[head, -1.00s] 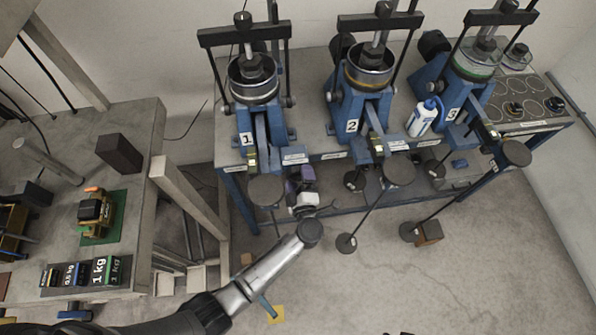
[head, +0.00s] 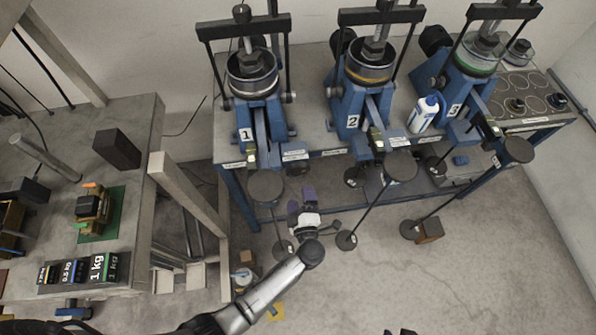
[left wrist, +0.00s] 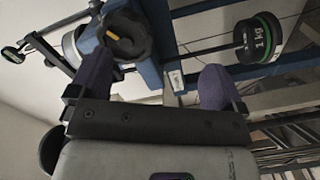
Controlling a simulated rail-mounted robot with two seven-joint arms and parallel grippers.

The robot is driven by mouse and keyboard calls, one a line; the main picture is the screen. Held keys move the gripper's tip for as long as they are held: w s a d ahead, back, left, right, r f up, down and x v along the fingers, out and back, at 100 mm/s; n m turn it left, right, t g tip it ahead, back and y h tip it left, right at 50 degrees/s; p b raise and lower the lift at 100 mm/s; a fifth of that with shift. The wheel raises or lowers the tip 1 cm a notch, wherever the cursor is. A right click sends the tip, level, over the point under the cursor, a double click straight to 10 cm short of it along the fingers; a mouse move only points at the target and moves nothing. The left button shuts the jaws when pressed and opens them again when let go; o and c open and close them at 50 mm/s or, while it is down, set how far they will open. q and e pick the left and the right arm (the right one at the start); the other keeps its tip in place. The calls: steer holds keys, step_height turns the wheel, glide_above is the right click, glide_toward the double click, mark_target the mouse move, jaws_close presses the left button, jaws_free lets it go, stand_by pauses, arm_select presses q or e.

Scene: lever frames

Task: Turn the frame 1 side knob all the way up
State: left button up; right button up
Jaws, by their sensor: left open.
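Frame 1 (head: 246,134) is the blue lever frame at the left of the bench in the head view. I cannot make out its side knob there. My left gripper (head: 301,200) is open and empty, in front of the bench between the levers of frames 1 and 2. In the left wrist view its two purple fingers (left wrist: 155,82) stand wide apart. A black knob with a yellow mark (left wrist: 125,36) shows beyond the left finger, beside blue metal. I cannot tell which frame it belongs to. Dark tips at the head view's bottom edge may be my right gripper (head: 401,332).
Frame 2 (head: 352,122) and frame 3 (head: 455,109) stand to the right, with a white bottle (head: 423,114) between them. Lever rods with hanging weights reach out in front. A 1 kg weight (left wrist: 258,38) shows in the wrist view. Open floor lies at lower right.

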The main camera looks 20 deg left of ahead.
arm_select(q)
step_height(320, 180, down, 3)
steer(key=s+d+b, duration=0.1)
steer(key=s+b, duration=0.1)
steer(key=n, duration=0.8)
glide_toward(298, 174)
steer(key=w, duration=0.1)
steer(key=b+x, duration=0.3)
steer(key=x, duration=0.7)
steer(key=shift+s+a, duration=0.1)
steer(key=shift+a, duration=0.05)
steer(key=shift+r, duration=0.15)
steer(key=shift+c, duration=0.6)
steer(key=shift+s, duration=0.15)
steer(key=c, duration=1)
steer(key=shift+c, duration=0.2)
arm_select(e)
step_height(298, 174, down, 7)
steer(key=shift+s, duration=0.15)
